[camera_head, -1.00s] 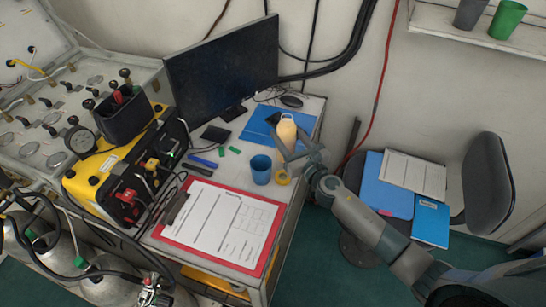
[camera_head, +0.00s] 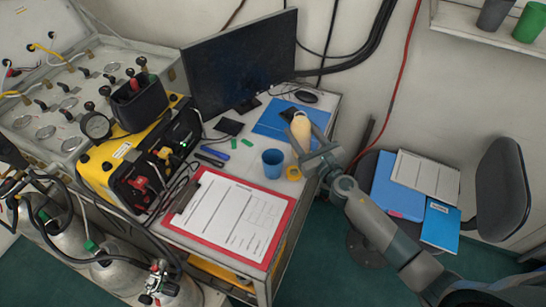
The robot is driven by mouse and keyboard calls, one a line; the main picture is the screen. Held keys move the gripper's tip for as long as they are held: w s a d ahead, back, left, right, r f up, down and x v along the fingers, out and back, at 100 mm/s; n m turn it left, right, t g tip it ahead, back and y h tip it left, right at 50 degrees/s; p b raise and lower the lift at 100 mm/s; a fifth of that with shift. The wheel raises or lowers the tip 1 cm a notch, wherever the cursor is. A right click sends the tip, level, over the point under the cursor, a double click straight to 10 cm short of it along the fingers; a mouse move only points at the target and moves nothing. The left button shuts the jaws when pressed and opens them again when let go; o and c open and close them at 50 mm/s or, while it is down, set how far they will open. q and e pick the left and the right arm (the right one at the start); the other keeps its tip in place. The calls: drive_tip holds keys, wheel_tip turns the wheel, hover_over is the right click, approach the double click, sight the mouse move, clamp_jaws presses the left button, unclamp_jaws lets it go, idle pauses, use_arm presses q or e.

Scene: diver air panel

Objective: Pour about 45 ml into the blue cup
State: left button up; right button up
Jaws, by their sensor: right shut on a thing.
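The blue cup (camera_head: 273,163) stands upright and open-topped on the desk, just beyond the clipboard. I cannot make out what is inside it. A cream-orange bottle with a pale top (camera_head: 301,130) is behind and to the right of the cup, about upright. My right gripper (camera_head: 304,151) is shut on the bottle's lower part and partly hides it. I cannot tell whether the bottle touches the desk. No liquid stream shows. My left gripper is not in view.
A yellow tape ring (camera_head: 293,173) lies right of the cup. A red clipboard (camera_head: 284,222) with paper lies in front. A monitor (camera_head: 240,60), a mouse (camera_head: 306,97) and a blue folder (camera_head: 270,123) are behind. A yellow-black device (camera_head: 110,165) stands left.

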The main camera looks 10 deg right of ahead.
sight(306, 146)
drive_tip(key=n+b, duration=0.1)
drive_tip(key=n, duration=0.2)
drive_tip(key=shift+s+a+b, duration=0.1)
drive_tip(key=shift+a+b, duration=0.2)
drive_tip(key=shift+b, duration=0.05)
drive_tip(key=n, duration=0.1)
drive_tip(key=n+b, duration=0.2)
drive_tip(key=shift+s+a+f+t+y, duration=0.15)
drive_tip(key=shift+a+f+t+y, duration=0.15)
drive_tip(key=shift+a+t, duration=0.1)
drive_tip(key=shift+d+f+n+y+b, duration=0.2)
drive_tip(key=shift+f+n+b, duration=0.2)
drive_tip(key=shift+n+b, duration=0.6)
drive_tip(key=shift+d+f+n+y+b, duration=0.1)
drive_tip(key=shift+d+f+n+b, duration=0.2)
drive_tip(key=shift+n+b, duration=0.7)
drive_tip(key=shift+f, duration=0.15)
drive_tip(key=shift+w+f+n, duration=0.1)
drive_tip(key=shift+w+n, duration=0.1)
drive_tip(key=shift+n, duration=0.2)
drive_tip(key=shift+d+f+n+b, duration=0.15)
drive_tip(key=shift+f+n+b, duration=0.4)
drive_tip(key=shift+b, duration=0.4)
drive_tip(key=shift+r+n+y, duration=0.1)
drive_tip(key=shift+n+y, duration=0.25)
drive_tip(key=shift+y, duration=0.05)
drive_tip(key=shift+w+d+n+b, duration=0.1)
drive_tip(key=shift+n+b, duration=0.5)
drive_tip(key=shift+n, duration=0.2)
